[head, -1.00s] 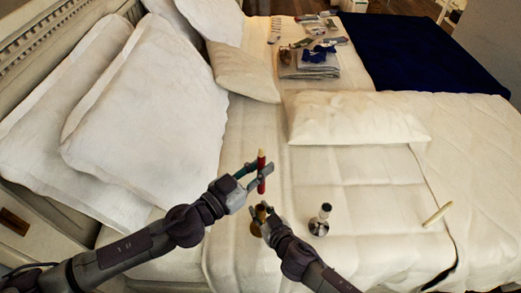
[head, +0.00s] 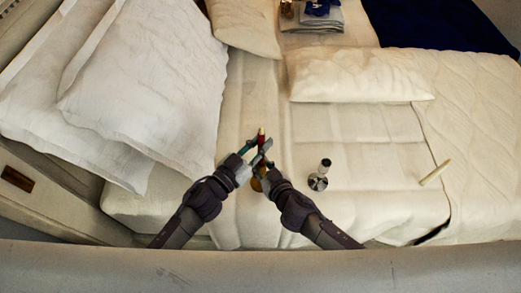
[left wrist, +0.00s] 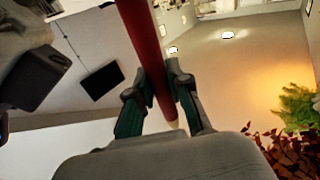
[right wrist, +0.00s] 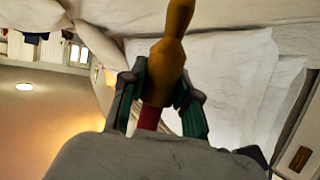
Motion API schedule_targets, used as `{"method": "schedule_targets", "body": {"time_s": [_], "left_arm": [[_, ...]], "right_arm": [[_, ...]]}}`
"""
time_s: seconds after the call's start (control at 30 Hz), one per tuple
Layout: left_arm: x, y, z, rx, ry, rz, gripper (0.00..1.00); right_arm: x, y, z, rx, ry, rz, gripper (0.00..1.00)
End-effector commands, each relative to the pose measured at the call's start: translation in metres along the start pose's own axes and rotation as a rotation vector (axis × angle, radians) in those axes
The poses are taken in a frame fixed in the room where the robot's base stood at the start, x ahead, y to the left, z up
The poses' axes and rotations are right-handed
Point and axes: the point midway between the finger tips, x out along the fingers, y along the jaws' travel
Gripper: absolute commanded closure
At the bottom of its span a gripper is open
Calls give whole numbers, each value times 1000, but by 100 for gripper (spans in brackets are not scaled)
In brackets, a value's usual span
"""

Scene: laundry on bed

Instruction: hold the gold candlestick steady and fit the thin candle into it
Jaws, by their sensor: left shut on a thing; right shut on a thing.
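The thin red candle (head: 261,139), with a pale tip, stands roughly upright in my left gripper (head: 254,153). It also crosses the left wrist view (left wrist: 148,50) between the shut fingers (left wrist: 157,100). The gold candlestick (head: 257,184) is just below, mostly hidden by my right gripper (head: 265,172). In the right wrist view, the gold candlestick (right wrist: 169,60) is between my right gripper's fingers (right wrist: 160,90). The red candle (right wrist: 148,118) shows directly at its end there; I cannot tell whether it is inside the socket.
A cream candle (head: 435,172) lies farther right. Pillows (head: 145,85) fill the left, and another pillow (head: 360,76) lies behind. The sheet between is clear.

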Motion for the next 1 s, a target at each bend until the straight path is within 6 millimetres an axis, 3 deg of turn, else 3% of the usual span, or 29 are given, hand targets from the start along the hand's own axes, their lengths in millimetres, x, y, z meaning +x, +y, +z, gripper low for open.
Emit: {"method": "schedule_targets", "body": {"time_s": [0.03,0.13,0.4,0.43,0.57,0.87,1.0], "left_arm": [[-2,0,17,-8,-20,-8,100],[-3,0,32,-6,-23,-8,100],[-5,0,41,-2,-32,-8,100],[-5,0,42,-2,-33,-8,79],[-4,0,39,-2,-27,-6,58],[-4,0,35,-2,-19,-4,58],[-15,0,36,-3,-20,-4,58]], "right_arm": [[0,-1,0,-1,1,-1,100],[0,-1,0,-1,2,-2,100],[0,-2,-1,0,5,-5,100],[0,-2,-1,0,5,-5,100],[0,-2,-1,0,4,-4,100],[0,-1,0,-1,2,-1,100],[0,0,0,-1,1,-1,100]]}}
